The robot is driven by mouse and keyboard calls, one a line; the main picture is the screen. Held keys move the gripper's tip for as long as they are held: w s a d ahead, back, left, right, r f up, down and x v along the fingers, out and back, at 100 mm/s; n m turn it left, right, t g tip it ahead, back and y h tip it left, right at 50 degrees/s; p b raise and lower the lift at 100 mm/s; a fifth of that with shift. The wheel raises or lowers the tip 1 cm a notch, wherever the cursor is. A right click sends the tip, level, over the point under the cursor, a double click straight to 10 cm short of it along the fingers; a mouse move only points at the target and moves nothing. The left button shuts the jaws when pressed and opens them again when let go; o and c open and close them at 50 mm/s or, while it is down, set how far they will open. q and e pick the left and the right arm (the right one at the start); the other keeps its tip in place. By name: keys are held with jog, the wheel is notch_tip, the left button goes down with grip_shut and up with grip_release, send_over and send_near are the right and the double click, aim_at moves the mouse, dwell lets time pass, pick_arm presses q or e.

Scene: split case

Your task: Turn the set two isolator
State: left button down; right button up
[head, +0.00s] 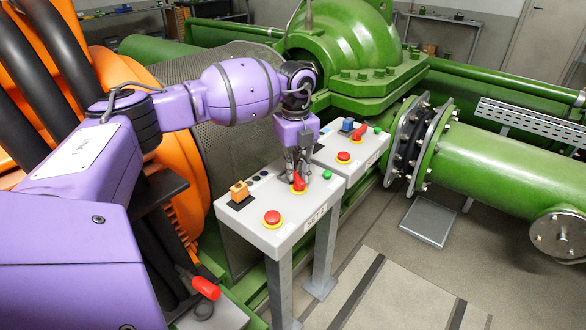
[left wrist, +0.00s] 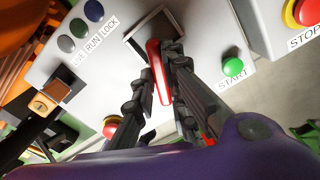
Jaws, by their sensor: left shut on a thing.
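The set two box (head: 258,236) is a light grey control case on posts, with a "SET 2" label on its front. Its red isolator handle (head: 298,183) stands on the top face. My left gripper (head: 299,172) points down onto this handle. In the left wrist view the red handle (left wrist: 158,72) lies between the fingers (left wrist: 160,82) of the gripper, which are shut on it. The fingers hide part of the handle and its base. My right gripper is in neither view.
On the same box are a red stop button (head: 272,218), a green START button (head: 327,174) and an orange block (head: 239,190). Lamps (left wrist: 80,28) sit above LIVE, RUN and LOCK labels. A second box (head: 325,156) stands close behind. Green pipework surrounds both.

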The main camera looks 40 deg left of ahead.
pick_arm(q)
jog(key=m, duration=0.2)
jog(key=shift+w+d+m, duration=0.15)
jog(key=shift+w+m, duration=0.1)
jog(key=shift+m, duration=0.15)
jog(key=m, duration=0.3)
jog(key=shift+w+d+m, duration=0.15)
jog(key=shift+d+m, duration=0.1)
jog(key=shift+m, duration=0.05)
jog(key=m, duration=0.3)
jog(key=shift+w+d, duration=0.1)
jog(key=shift+d, duration=0.2)
jog(key=shift+d+m, duration=0.25)
jog(key=shift+m, duration=1.45)
jog(key=shift+f, duration=0.1)
jog(key=c, duration=1.8)
grip_release()
jog(key=shift+o, duration=0.2)
